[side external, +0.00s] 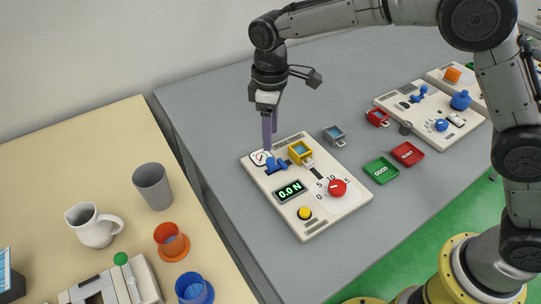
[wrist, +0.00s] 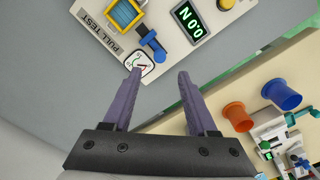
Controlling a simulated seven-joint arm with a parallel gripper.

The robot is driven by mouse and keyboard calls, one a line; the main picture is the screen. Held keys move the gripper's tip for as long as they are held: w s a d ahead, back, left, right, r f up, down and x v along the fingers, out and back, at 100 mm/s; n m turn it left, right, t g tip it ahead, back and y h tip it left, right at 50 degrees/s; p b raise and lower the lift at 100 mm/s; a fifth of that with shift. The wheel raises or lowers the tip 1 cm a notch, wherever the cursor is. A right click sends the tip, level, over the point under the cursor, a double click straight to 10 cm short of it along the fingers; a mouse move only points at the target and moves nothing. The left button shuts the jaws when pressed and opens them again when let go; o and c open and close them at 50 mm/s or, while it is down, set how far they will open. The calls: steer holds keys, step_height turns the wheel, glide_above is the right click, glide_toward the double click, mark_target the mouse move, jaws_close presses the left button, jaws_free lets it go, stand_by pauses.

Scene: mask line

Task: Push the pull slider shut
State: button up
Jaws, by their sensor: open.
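The pull-test panel (side external: 318,211) is a cream board lying flat on the grey table, and its "PULL TEST" print shows in the wrist view. The blue pull slider (side external: 277,164) sits near its far left end, beside a round dial (side external: 260,158); in the wrist view the slider (wrist: 153,44) lies just beyond the dial (wrist: 141,64). How far the slider is out I cannot tell. My gripper (side external: 268,146) points down above the dial end, close to the slider. In the wrist view its purple fingers (wrist: 159,76) are apart with nothing between them.
On the panel are a yellow-framed block (side external: 300,152), a display reading 0.0 N (side external: 290,190), a red knob (side external: 337,187) and a yellow button (side external: 305,213). Small bins and trays (side external: 381,170) lie to the right. The grey table left of the panel is clear.

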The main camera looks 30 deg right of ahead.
mark_target(270, 160)
step_height(270, 160, down, 8)
steer(key=shift+f, duration=0.15)
stand_by(0.3)
jaws_close()
stand_by(1.3)
